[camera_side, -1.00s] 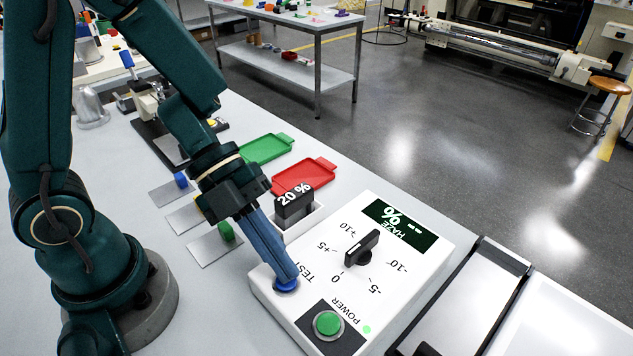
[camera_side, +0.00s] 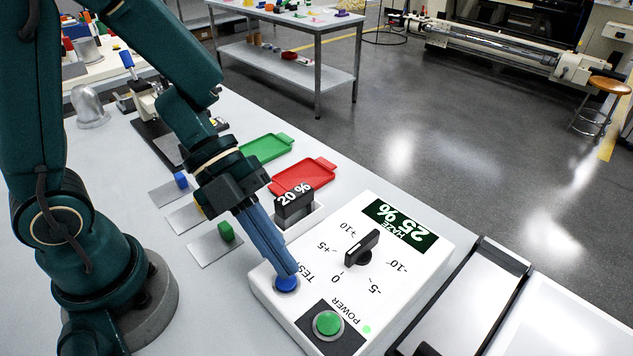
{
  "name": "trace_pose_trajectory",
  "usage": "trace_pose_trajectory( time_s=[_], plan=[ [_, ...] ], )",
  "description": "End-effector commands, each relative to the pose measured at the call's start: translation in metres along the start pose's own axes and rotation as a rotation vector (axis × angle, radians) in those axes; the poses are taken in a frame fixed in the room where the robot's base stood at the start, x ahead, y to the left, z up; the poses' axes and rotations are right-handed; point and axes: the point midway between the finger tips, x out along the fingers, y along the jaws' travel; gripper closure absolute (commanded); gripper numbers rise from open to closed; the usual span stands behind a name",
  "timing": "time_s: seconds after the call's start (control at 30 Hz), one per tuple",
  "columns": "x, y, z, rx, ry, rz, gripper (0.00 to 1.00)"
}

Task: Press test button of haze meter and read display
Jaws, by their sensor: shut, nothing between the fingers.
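The white haze meter (camera_side: 300,303) sits on the bench, upside down to this view. Its display (camera_side: 400,226) reads "HAZE 25 %" in white on dark green. My gripper (camera_side: 287,274) is shut, pointing down at the blue TEST button (camera_side: 287,285); its tips are at the button's top, and I cannot tell whether they touch. The black knob (camera_side: 362,247) stands on a dial marked from -10 to +10. The green POWER button (camera_side: 328,323) has a lit green lamp (camera_side: 366,329) beside it. A dark block marked "20 %" (camera_side: 294,204) stands in a slot at the meter's left.
A red tray (camera_side: 304,175) and a green tray (camera_side: 265,148) lie behind the meter. A black-framed panel unit (camera_side: 468,300) stands to the right.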

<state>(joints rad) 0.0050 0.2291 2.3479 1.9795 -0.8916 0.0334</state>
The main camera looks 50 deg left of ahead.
Motion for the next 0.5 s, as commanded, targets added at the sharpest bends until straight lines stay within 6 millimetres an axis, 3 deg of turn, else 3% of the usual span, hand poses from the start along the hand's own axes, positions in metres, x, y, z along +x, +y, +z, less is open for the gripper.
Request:
trace_pose_trajectory(
  time_s=[0.5],
  plan=[
    [-0.0075,-0.0067,-0.0053,0.006,0.0,-0.004,1.0]
  ],
)
